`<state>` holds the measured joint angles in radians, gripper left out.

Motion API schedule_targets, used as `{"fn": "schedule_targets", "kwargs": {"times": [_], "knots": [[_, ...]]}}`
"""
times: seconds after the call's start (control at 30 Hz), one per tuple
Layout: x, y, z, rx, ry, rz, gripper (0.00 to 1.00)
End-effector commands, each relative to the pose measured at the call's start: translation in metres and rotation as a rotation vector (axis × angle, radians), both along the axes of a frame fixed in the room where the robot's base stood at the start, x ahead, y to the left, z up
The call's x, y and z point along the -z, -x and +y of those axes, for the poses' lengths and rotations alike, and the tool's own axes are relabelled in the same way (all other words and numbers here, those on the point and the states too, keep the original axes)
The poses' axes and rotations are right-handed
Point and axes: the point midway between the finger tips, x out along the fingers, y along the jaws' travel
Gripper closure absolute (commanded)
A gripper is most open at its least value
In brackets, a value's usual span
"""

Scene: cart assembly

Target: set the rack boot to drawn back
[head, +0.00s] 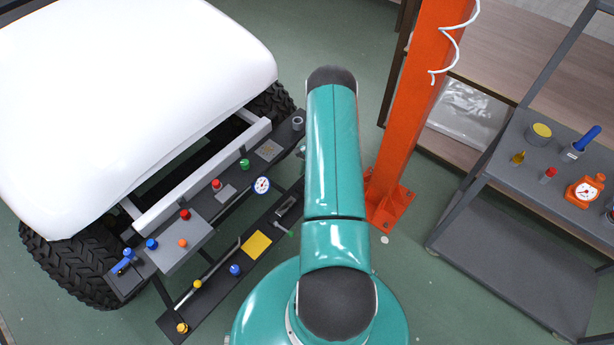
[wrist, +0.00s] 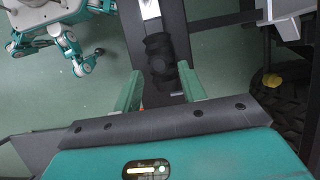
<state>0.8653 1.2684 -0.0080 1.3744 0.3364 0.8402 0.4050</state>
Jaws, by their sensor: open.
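The rack boot (wrist: 160,56) is a black ribbed sleeve in the wrist view, lying along a dark bar below a pale metal rod end (wrist: 150,8). Whether it is drawn back I cannot tell. My gripper (wrist: 161,88) is open, with one teal finger left of the boot's lower end and one right of it. The fingers appear apart from the boot, with nothing held. In the head view my arm hides the gripper, and I cannot make out the boot there.
The cart (head: 120,80) has a white body and dark tyres. Its side panels carry coloured knobs and a round gauge (head: 261,185). An orange post (head: 405,110) stands right of my arm. A grey trolley (head: 510,260) is further right, with green floor between.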

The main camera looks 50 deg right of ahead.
Motion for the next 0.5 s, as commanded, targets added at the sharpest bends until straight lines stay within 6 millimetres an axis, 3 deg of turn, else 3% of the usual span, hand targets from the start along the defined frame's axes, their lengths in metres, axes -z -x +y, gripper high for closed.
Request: {"fn": "schedule_targets", "kwargs": {"times": [0.3, 0.5], "knots": [[-0.065, -0.001, -0.028, 0.001, 0.005, -0.003, 0.59], [-0.098, -0.001, -0.042, 0.002, 0.004, -0.002, 0.59]]}}
